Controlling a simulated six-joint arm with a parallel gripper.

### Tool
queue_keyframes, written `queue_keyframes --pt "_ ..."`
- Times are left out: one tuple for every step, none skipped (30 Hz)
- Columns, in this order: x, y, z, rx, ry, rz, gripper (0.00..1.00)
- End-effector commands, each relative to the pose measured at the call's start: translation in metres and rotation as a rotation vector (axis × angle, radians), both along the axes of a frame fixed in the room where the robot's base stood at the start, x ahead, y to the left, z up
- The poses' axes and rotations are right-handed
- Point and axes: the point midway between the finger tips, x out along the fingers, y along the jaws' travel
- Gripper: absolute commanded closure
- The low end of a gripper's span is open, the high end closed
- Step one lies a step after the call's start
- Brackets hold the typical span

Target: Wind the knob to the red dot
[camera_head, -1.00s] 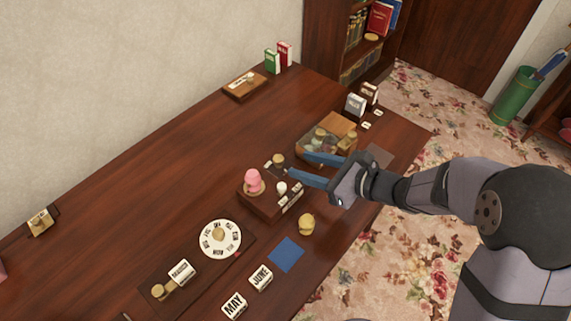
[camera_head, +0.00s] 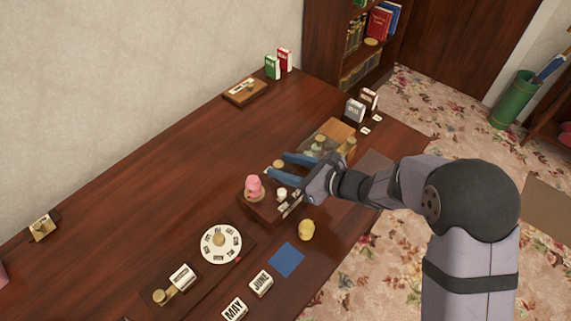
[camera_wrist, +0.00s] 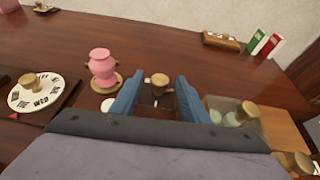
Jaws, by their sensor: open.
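A small brass knob (camera_head: 279,164) stands at the far edge of the dark wooden box (camera_head: 262,208). In the wrist view the brass knob (camera_wrist: 159,80) shows between my two blue fingers. My gripper (camera_head: 276,165) is open, its fingers on either side of this knob; I cannot tell whether they touch it. A second brass knob (camera_head: 219,240) sits at the centre of a white lettered dial (camera_head: 207,254), left of my gripper. A small red mark (camera_wrist: 14,115) lies at the dial's near edge. I cannot make out a red dot by the knob between my fingers.
A pink vase-like piece (camera_head: 253,187) stands on the box close to my fingers. A glass-sided box (camera_head: 341,130) with brass-topped pieces stands just right of the gripper. A yellow piece (camera_head: 306,230) and a blue square (camera_head: 286,260) lie nearer.

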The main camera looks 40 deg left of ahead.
Motion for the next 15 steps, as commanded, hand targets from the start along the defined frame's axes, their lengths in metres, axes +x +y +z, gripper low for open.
queue_keyframes --pt "-0.0001 0.0009 -0.0003 0.0 -0.001 0.0 0.59" --pt "-0.0001 0.001 -0.0003 0.0 -0.001 0.0 0.59" --pt "0.0 0.001 -0.0003 0.0 -0.001 0.0 0.59" --pt "0.0 0.001 -0.0003 0.0 -0.001 0.0 0.59" --pt "0.0 0.0009 -0.0003 0.0 -0.001 0.0 0.59" --pt "0.0001 0.0009 -0.0003 0.0 -0.001 0.0 0.59" --pt "0.0001 0.0008 -0.0002 0.0 -0.001 0.0 0.59" --pt "0.0001 0.0008 -0.0002 0.0 -0.001 0.0 0.63" --pt "0.0002 0.0007 -0.0002 0.0 -0.001 0.0 0.73" --pt "0.0002 0.0007 -0.0002 0.0 -0.001 0.0 0.8" --pt "0.0002 0.0007 -0.0002 0.0 -0.001 0.0 0.87" --pt "0.0002 0.0007 -0.0002 0.0 -0.001 0.0 0.97" --pt "0.0002 0.0006 -0.0001 0.0 -0.001 0.0 1.0" --pt "0.0002 0.0006 -0.0001 0.0 -0.001 0.0 1.0" --pt "0.0002 0.0006 -0.0001 0.0 -0.001 0.0 1.0"
